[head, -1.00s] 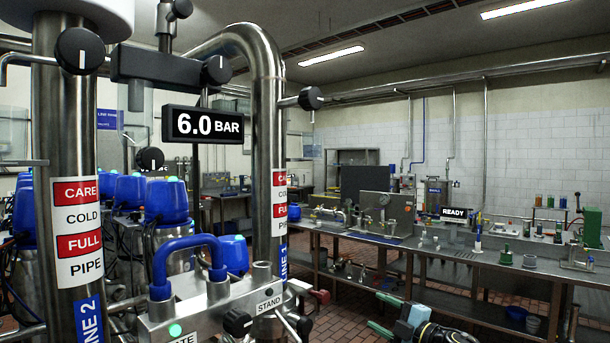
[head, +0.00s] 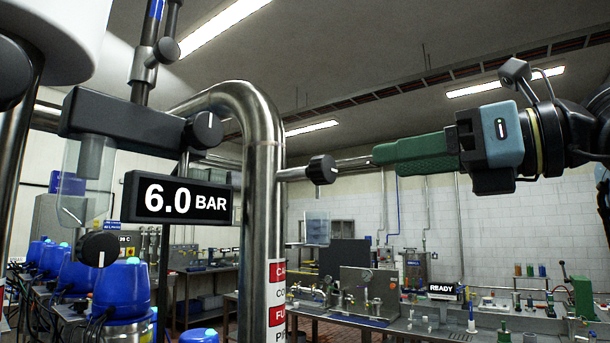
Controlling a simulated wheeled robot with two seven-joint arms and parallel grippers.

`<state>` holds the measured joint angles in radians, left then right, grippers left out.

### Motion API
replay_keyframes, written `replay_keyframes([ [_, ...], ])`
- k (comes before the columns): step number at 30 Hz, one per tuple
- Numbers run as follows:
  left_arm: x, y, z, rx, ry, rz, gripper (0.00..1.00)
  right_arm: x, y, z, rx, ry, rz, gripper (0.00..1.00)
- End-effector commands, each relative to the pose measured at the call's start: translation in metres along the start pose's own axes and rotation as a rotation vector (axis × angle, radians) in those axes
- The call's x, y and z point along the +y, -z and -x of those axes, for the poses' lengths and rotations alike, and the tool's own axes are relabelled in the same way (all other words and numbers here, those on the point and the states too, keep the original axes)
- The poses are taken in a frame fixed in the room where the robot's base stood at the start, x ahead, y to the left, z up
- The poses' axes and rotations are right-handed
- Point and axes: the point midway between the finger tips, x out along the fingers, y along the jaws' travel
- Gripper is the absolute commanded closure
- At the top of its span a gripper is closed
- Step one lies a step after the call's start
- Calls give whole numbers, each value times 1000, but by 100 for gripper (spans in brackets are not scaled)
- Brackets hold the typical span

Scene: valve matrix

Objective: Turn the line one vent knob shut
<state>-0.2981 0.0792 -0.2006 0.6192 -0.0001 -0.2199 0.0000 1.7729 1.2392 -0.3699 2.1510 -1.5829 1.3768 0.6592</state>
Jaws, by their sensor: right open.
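A black knob (head: 321,169) stands out to the right on a short stem from the tall bent steel pipe (head: 262,205), the pipe that bore the LINE 1 label in the earlier view. No vent label is readable. My right gripper (head: 378,154), with green fingers, comes in from the right and points left at this knob. It is open and empty, with a visible gap between its fingertips and the knob. My left gripper is not in view.
A black box with another knob (head: 203,130) and a clear cup hangs left of the pipe. A display (head: 180,197) reads 6.0 BAR. Blue-capped units stand lower left. A cluttered bench with a READY sign (head: 443,290) is behind.

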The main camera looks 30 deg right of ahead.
Motion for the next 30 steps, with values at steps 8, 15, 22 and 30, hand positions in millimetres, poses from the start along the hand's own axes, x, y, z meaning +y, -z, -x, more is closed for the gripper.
replay_keyframes([
  [8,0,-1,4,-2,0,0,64,1,-3,-17,-13,29,22,43],
  [15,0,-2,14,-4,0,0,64,0,-4,-68,-11,26,20,43],
  [22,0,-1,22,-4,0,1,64,-2,-5,-108,-14,27,20,43],
  [30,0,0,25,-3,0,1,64,-2,-4,-126,-15,27,20,43],
])
